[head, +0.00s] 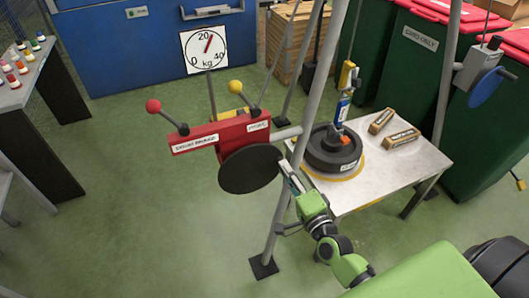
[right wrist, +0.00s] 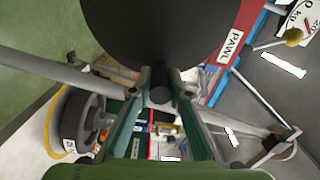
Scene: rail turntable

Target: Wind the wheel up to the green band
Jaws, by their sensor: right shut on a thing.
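A red winch housing (head: 205,138) on the tripod carries a large black crank disc (head: 250,170). My right gripper (head: 290,180) is at the disc's right edge. In the right wrist view its fingers (right wrist: 159,88) are shut on the disc's dark peg handle (right wrist: 160,94). I cannot make out a green band. My left gripper is not in view.
A lever with a red knob (head: 153,106) and one with a yellow knob (head: 235,87) rise from the housing. A kg dial (head: 205,62) has its needle near 20. Two small boxes (head: 400,138) lie on the table (head: 405,170). Tripod legs stand close to my right arm.

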